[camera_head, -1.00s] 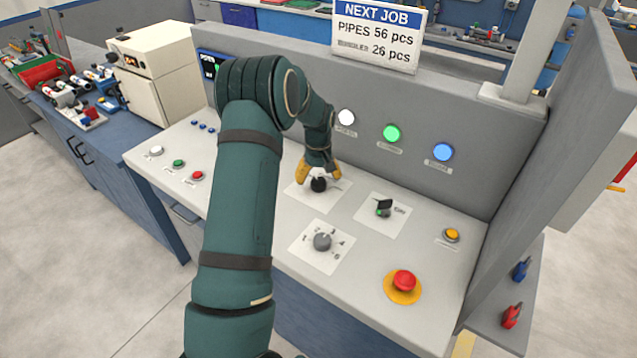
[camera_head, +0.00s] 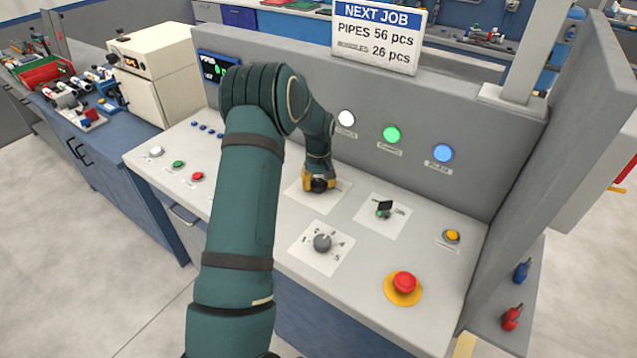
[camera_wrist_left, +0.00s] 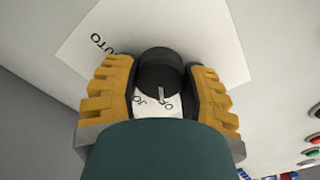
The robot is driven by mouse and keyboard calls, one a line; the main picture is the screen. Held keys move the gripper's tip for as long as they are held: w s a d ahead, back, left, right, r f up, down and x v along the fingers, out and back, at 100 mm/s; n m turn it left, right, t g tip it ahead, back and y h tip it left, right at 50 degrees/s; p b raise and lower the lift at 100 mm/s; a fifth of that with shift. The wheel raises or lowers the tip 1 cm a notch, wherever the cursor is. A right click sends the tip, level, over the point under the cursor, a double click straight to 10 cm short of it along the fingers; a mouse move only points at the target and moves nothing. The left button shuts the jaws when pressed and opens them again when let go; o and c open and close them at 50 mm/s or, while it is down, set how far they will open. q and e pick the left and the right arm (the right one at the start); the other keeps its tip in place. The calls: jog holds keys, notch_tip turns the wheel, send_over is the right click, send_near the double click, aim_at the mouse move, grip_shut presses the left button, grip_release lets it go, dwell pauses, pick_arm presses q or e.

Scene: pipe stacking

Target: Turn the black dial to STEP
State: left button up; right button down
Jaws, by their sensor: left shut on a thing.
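The black dial (camera_head: 319,185) stands on a white label plate (camera_head: 336,196) on the sloped grey console. In the left wrist view the dial (camera_wrist_left: 160,75) sits between the two yellow fingers, with a pale pointer mark on it facing the bottom of the picture. AUTO is readable at the left of the plate, and other lettering is partly covered by the dial and fingers. My left gripper (camera_head: 319,181) is shut on the dial from above; its fingers also show in the wrist view (camera_wrist_left: 160,95). The word STEP cannot be made out. My right gripper is not in view.
A black switch (camera_head: 384,207) stands right of the dial. A grey numbered knob (camera_head: 322,242) and a red emergency button (camera_head: 404,283) are nearer the front. The console's back panel holds white, green (camera_head: 392,134) and blue lamps. A side wall (camera_head: 560,130) bounds the right.

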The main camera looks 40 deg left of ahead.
pick_arm(q)
jog(key=shift+m, duration=0.3)
jog(key=m, duration=0.3)
jog(key=shift+m, duration=0.4)
jog(key=m, duration=0.3)
jog(key=shift+m, duration=0.3)
jog(key=m, duration=0.3)
jog(key=shift+m, duration=2.4)
jog(key=o, duration=1.2)
jog(key=shift+o, duration=0.2)
